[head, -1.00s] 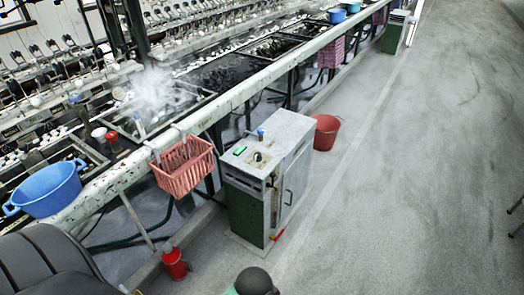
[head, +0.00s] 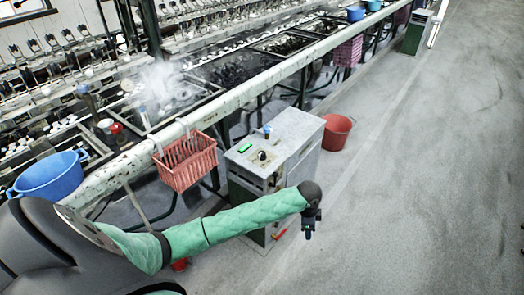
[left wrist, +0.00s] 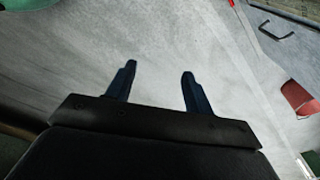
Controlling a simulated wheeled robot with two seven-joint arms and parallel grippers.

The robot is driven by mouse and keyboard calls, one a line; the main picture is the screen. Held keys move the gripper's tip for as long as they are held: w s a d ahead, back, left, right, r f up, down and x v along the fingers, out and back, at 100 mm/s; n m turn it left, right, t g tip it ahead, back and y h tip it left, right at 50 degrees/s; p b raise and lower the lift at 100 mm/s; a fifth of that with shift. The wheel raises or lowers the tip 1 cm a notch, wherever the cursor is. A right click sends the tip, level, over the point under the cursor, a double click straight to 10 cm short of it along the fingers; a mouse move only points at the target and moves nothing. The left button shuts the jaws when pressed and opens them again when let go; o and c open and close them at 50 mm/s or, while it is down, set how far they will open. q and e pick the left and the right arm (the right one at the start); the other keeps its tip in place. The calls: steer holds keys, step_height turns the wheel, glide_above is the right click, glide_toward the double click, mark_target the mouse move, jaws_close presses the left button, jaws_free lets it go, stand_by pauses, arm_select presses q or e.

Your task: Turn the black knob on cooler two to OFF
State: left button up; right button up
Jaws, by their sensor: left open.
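In the head view a grey cooler cabinet (head: 297,146) with a green base stands beside the long bench. Its top carries a small black knob (head: 262,155), a green display (head: 245,148) and a blue-topped fitting (head: 267,131). The knob's setting and any number on the cabinet are too small to read. My left gripper (head: 309,228) hangs in front of the cabinet's right side, lower in the picture than the knob and apart from it. In the left wrist view its two fingers (left wrist: 157,84) are spread with nothing between them. My right gripper is not in view.
A pink basket (head: 187,165) hangs on the bench rail left of the cooler. A red bucket (head: 337,133) stands behind it and shows in the left wrist view (left wrist: 298,97). A similar cabinet (head: 417,33) stands far back. The floor (head: 430,190) at right is clear.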

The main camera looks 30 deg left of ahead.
arm_select(q)
steer(key=w+a+r+m+y, duration=0.1)
steer(key=w+a+r, duration=0.2)
steer(key=w+a, duration=0.4)
steer(key=w+a+r, duration=0.3)
steer(key=w+a, duration=0.4)
steer(key=a, duration=0.1)
step_height(320, 180, up, 8)
glide_above(262, 152)
steer(key=shift+f+g, duration=0.2)
steer(key=shift+g, duration=0.2)
steer(key=shift+f, duration=0.2)
step_height(262, 152, down, 6)
steer(key=shift+r+p, duration=0.2)
steer(key=shift+p, duration=0.7)
steer(key=shift+f, duration=0.85)
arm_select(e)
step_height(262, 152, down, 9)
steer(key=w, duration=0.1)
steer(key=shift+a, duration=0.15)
arm_select(q)
steer(key=c, duration=1)
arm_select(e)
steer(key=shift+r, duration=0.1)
